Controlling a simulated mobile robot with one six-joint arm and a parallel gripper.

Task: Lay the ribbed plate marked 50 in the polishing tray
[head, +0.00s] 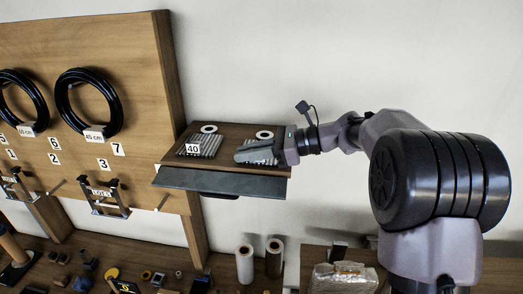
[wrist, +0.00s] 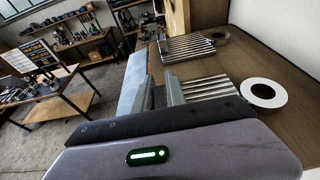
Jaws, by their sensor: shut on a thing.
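A ribbed metal plate (head: 262,142) lies at the right of a wooden shelf (head: 228,135); its mark is hidden behind my gripper (head: 245,154). My gripper is shut on this plate at its near edge, and the plate's bright ribs also show in the wrist view (wrist: 208,88) beside the fingers. A second ribbed plate (head: 206,144), marked 40, lies to the left on the same shelf. It also shows farther off in the wrist view (wrist: 187,47). The held plate looks level and at shelf height; I cannot tell if it still touches the shelf. I cannot make out the polishing tray.
White rings (head: 209,128) lie behind the plates. A dark sloping strip (head: 220,182) runs along the shelf's front. A wooden board with black hoses (head: 90,103) stands to the left.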

